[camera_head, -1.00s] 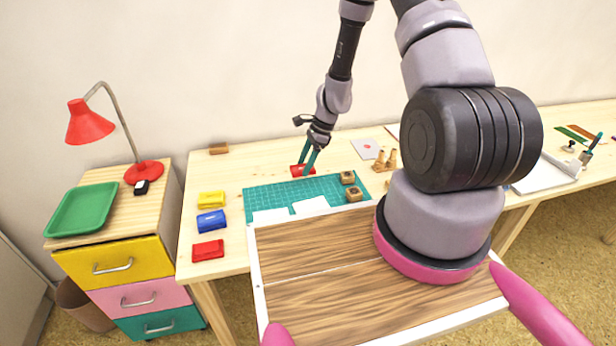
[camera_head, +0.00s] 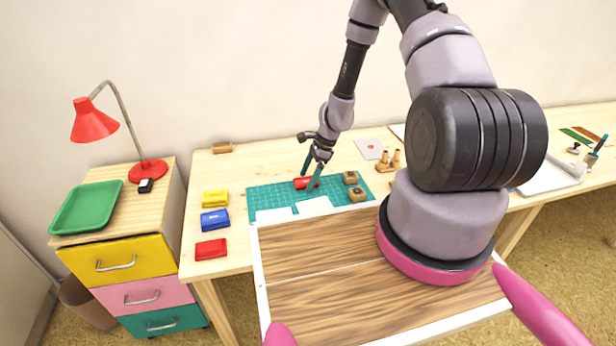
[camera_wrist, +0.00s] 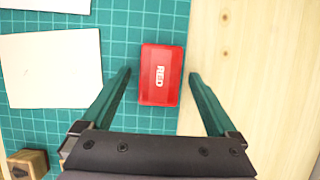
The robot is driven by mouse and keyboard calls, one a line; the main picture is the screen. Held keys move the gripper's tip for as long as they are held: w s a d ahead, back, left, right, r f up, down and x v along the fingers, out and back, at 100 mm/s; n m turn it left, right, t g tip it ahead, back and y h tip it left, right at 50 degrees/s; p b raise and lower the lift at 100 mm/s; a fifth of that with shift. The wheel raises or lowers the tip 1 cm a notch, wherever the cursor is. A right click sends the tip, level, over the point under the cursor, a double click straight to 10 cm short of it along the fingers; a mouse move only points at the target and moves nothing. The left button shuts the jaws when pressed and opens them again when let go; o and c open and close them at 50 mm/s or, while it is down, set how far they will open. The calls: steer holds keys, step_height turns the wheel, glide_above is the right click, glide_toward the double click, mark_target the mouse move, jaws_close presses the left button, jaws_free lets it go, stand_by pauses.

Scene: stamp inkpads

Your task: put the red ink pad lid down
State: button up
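The red ink pad lid (camera_head: 301,183) lies flat on the green cutting mat (camera_head: 262,195), at the mat's back edge. In the wrist view the lid (camera_wrist: 161,75) shows the word "RED" and lies along the mat's edge beside bare wood. My gripper (camera_head: 311,176) is low around it, and in the wrist view my gripper (camera_wrist: 160,74) is open, with one finger on each side of the lid and visible gaps to both. A red ink pad (camera_head: 211,249) sits on the table at the front left, apart from the mat.
A blue pad (camera_head: 214,221) and a yellow pad (camera_head: 214,198) stand behind the red one. White paper (camera_wrist: 50,70) lies on the mat. Wooden stamps (camera_head: 357,194) stand at its right end. The table behind the mat is clear near the lid.

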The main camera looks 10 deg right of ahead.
steer(key=v, duration=1.2)
steer(key=s+r+n+t, duration=0.3)
steer(key=r+n, duration=0.3)
steer(key=r, duration=1.9)
steer(key=s+r+n+t+h, duration=0.2)
steer(key=s+r+n, duration=0.6)
steer(key=s+r, duration=1)
steer(key=shift+s+d+t, duration=0.25)
steer(key=shift+s+t, duration=0.45)
steer(key=shift+t, duration=0.4)
